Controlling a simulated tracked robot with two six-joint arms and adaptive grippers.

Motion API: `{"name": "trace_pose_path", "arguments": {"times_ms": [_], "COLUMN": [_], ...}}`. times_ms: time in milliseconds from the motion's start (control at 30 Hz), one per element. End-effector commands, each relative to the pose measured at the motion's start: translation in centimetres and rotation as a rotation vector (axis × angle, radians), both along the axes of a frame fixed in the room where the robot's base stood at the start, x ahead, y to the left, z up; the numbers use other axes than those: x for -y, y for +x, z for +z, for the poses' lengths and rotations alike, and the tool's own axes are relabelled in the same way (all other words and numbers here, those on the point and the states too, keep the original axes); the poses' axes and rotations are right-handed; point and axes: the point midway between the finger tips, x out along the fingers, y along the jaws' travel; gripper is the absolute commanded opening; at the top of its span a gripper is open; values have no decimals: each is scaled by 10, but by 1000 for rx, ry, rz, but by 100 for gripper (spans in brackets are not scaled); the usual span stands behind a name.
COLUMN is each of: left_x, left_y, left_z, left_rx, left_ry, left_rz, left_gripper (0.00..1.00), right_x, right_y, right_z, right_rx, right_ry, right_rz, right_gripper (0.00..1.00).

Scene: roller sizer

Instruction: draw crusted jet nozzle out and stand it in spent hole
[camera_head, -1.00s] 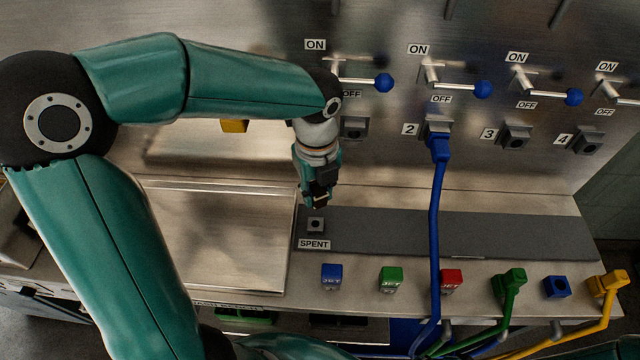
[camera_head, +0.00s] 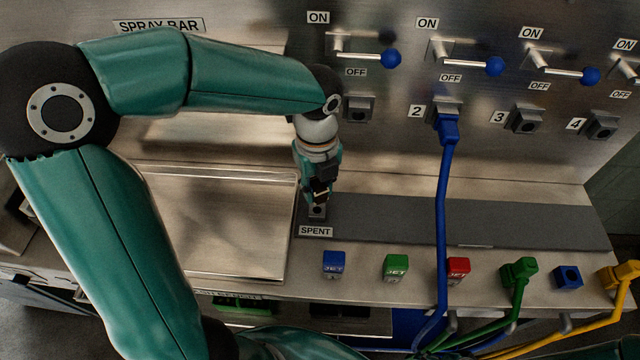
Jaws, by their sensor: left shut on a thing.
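Only a small dark and yellowish bit shows at the fingertips. I cannot tell whether the nozzle touches the socket or has entered it. My right gripper is not in view.
Blue (camera_head: 334,263), green (camera_head: 396,268) and red (camera_head: 458,270) JET blocks stand along the front ledge. A blue hose (camera_head: 440,220) runs from socket 2 down across the grey strip (camera_head: 400,218). Levers with blue knobs (camera_head: 391,58) line the back panel.

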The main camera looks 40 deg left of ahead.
Motion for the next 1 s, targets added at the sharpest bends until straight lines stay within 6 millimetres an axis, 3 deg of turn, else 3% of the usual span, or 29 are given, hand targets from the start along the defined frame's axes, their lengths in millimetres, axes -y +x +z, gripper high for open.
{"name": "trace_pose_path", "arguments": {"times_ms": [233, 1000], "left_x": [0, 0], "left_y": [0, -2], "left_z": [-18, -18], "left_rx": [-1, -1], "left_ry": [0, 0], "left_rz": [0, 0], "left_gripper": [0, 0], "right_x": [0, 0], "right_y": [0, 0], "right_z": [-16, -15], "right_rx": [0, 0], "right_ry": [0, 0], "right_rz": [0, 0], "right_gripper": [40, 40]}}
